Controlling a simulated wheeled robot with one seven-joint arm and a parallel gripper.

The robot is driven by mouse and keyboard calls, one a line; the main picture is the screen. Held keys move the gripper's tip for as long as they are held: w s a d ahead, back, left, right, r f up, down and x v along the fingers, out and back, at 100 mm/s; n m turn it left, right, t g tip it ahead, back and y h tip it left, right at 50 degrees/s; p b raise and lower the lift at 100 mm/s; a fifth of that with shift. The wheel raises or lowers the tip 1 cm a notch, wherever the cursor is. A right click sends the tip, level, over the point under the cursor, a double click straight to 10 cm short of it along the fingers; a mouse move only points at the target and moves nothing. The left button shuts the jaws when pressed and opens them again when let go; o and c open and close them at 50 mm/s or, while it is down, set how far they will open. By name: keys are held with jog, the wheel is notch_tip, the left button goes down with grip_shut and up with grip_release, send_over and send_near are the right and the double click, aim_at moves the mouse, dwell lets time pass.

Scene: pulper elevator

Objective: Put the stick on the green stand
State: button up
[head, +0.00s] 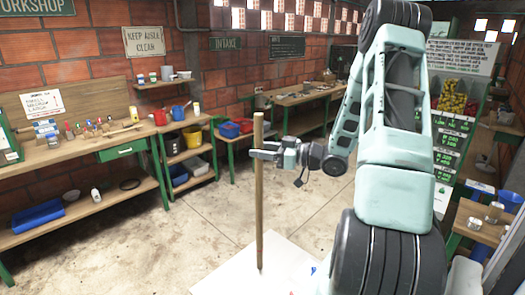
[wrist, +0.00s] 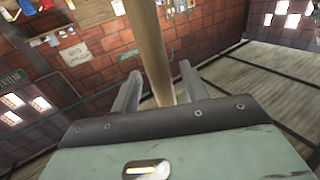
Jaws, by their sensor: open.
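The stick (head: 259,200) is a long, light wooden pole standing upright in the head view. Its lower end meets a white surface (head: 235,278) at the bottom. My gripper (head: 262,153) is at the stick's upper part, level with it. In the wrist view the stick (wrist: 150,50) runs between my two fingers (wrist: 157,85), with gaps visible beside it. The jaws are open around the stick. I cannot pick out a separate green stand with certainty; several benches have green frames.
A workbench (head: 88,155) with tools and a blue bin (head: 38,217) stands at the left. A long bench (head: 300,97) lines the back wall. The concrete floor (head: 140,245) is clear at centre left.

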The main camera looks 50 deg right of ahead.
jog(key=b+v, duration=0.5)
jog(key=v, duration=0.7)
dwell(0.3)
